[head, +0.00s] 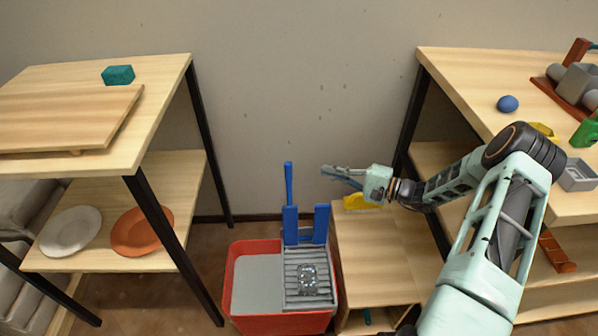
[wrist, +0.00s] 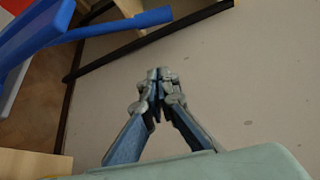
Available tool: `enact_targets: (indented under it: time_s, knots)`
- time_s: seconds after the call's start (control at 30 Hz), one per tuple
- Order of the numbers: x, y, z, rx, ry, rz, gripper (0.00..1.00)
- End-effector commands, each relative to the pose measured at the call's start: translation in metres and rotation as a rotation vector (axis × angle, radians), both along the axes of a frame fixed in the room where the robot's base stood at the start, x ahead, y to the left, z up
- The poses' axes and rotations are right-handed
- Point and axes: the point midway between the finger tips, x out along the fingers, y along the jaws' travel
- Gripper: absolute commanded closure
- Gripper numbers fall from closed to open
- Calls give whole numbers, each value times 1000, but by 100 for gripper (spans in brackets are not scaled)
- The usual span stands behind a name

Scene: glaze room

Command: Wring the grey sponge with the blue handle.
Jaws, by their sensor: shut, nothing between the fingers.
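The grey sponge (head: 307,279) lies on the grey slatted wringer (head: 297,258) over the right part of the red bucket (head: 232,285). The blue handle (head: 289,184) stands upright from the blue wringer frame at the back. In the wrist view the blue handle (wrist: 125,23) crosses the upper left, beyond my fingertips and apart from them. My gripper (head: 325,172) is shut and empty, in the air to the right of the handle. It also shows in the wrist view (wrist: 158,78), fingertips together. The sponge is not in the wrist view.
Grey liquid fills the left of the bucket. A wooden cabinet (head: 372,245) with a yellow item (head: 361,202) stands close to the bucket's right. A left shelf (head: 170,95) holds a teal block (head: 118,75) and plates. A right table (head: 450,68) holds several small things.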

Motion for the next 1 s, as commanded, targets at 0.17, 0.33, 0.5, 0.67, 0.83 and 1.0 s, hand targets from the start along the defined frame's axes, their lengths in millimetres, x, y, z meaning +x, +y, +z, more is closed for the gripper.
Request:
enact_targets:
  time_s: [0.17, 0.33, 0.5, 0.67, 0.83, 1.0]
  knots:
    - [0, 1, 0, -1, 2, 1, 100]
    - [8, 15, -2, -1, 2, 2, 100]
    - [23, 44, -6, -1, 2, 5, 100]
    - [41, 75, -10, -1, 2, 4, 100]
    - [39, 89, -3, -1, 7, -1, 100]
    - [23, 92, -1, -1, 5, 1, 100]
